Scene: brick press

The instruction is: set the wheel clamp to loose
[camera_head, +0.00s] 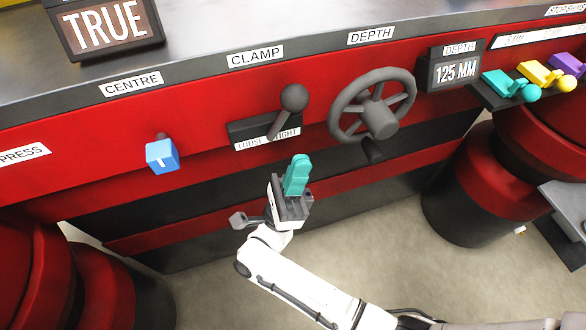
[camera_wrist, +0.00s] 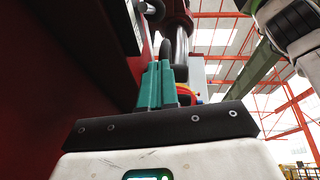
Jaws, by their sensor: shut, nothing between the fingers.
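The clamp lever (camera_head: 293,98) has a dark ball knob on a short shaft under the CLAMP label. It leans up and to the right in the head view. Its plate (camera_head: 250,143) reads LOOSE on the left and TIGHT on the right; the shaft hides part of it. The dark grey depth handwheel (camera_head: 380,117) is to the right of the lever. My gripper (camera_head: 300,160) has teal fingers, shut and empty, pointing up just below the plate, apart from the knob. The fingers (camera_wrist: 156,84) also show in the wrist view, with dark rounded parts beyond them.
A blue knob (camera_head: 162,155) sticks out at the left under the CENTRE label. A depth display (camera_head: 455,70) reads 125 MM. A TRUE sign (camera_head: 103,25) stands on top.

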